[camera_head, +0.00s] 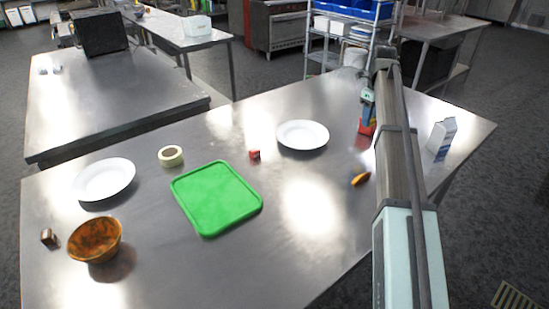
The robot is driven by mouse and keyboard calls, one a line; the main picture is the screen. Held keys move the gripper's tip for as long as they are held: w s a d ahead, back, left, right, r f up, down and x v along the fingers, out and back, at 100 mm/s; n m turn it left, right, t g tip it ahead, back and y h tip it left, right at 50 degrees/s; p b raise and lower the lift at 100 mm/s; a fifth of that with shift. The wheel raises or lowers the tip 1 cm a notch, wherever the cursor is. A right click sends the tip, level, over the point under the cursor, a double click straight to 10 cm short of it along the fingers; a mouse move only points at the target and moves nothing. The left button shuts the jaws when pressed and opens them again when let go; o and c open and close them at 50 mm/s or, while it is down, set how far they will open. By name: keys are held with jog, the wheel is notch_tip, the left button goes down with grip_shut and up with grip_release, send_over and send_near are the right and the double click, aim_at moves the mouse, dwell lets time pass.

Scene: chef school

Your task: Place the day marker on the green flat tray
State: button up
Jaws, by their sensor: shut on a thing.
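The green flat tray (215,198) lies empty on the steel table, left of the middle. My gripper (367,112) is at the far right of the table, partly hidden behind my arm. It is shut on a small red and blue thing (366,128), which may be the day marker; it is too small to read. I cannot tell whether this thing touches the table. It is well to the right of the tray and farther back.
A small red block (254,155) and a tape roll (171,156) lie near the tray.

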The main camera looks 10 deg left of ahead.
jog(key=s+a+r+n, duration=0.1)
jog(key=s+a+n, duration=0.25)
jog(key=a, duration=1.35)
jog(key=s+a+r+n, duration=0.15)
jog(key=s+a, duration=0.35)
jog(key=a, duration=1.3)
jog(key=n, duration=0.4)
send_over(214, 193)
jog(key=f, duration=0.1)
jog(key=shift+f, duration=4.95)
jog(key=shift+f, duration=0.1)
jog(key=o, duration=1)
